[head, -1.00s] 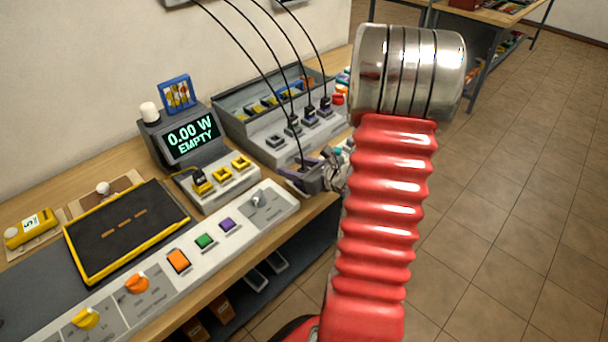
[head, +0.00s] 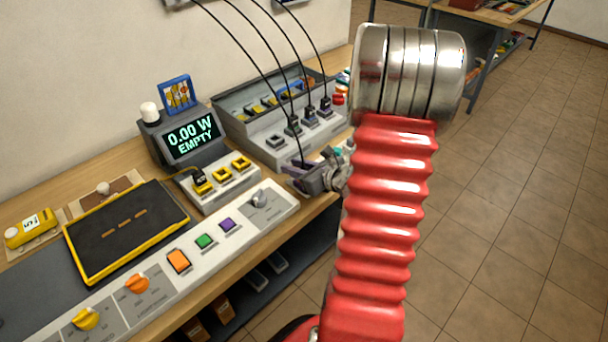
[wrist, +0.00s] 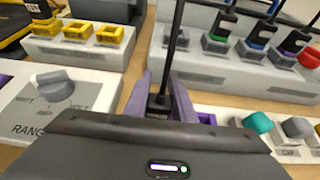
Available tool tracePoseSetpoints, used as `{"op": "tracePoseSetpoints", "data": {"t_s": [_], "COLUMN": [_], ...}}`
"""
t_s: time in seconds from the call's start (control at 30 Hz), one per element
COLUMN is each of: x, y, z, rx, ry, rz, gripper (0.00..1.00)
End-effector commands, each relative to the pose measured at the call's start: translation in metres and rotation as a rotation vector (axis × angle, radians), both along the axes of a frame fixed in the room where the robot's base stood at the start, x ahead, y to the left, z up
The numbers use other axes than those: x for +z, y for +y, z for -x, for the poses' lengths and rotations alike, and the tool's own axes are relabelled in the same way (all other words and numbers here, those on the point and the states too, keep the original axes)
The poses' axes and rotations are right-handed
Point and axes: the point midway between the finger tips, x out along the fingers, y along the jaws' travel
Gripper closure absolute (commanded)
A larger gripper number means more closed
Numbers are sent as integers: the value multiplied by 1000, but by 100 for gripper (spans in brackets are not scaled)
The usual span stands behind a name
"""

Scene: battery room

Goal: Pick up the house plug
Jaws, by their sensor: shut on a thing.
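My gripper (head: 302,170) is at the front right of the bench, beside the grey socket board. In the wrist view its two purple fingers (wrist: 159,98) are shut on a dark plug, the house plug (wrist: 158,104), at the end of a black cord. The cord runs up from it. No label on the plug is readable. The plug's lower end is hidden behind my gripper body, so I cannot tell whether it touches anything below.
The grey socket board (wrist: 240,72) has one empty socket (wrist: 215,43) at its left and several corded plugs. A yellow-socket block (wrist: 75,50) and a range knob (wrist: 55,82) stand left. Coloured knobs (wrist: 257,123) are close at right. The display (head: 192,139) reads 0.00 W EMPTY.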

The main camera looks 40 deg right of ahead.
Motion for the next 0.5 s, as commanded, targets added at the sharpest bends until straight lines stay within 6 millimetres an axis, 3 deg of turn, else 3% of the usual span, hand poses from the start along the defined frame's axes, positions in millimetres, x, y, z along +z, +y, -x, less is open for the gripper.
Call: {"op": "tracePoseSetpoints", "data": {"t_s": [0.27, 0.5], "x": [2, 19], "y": [0, 0], "z": [0, 0], "rx": [0, 1], "ry": [-1, -2], "rz": [1, 4], "gripper": [99, 99]}}
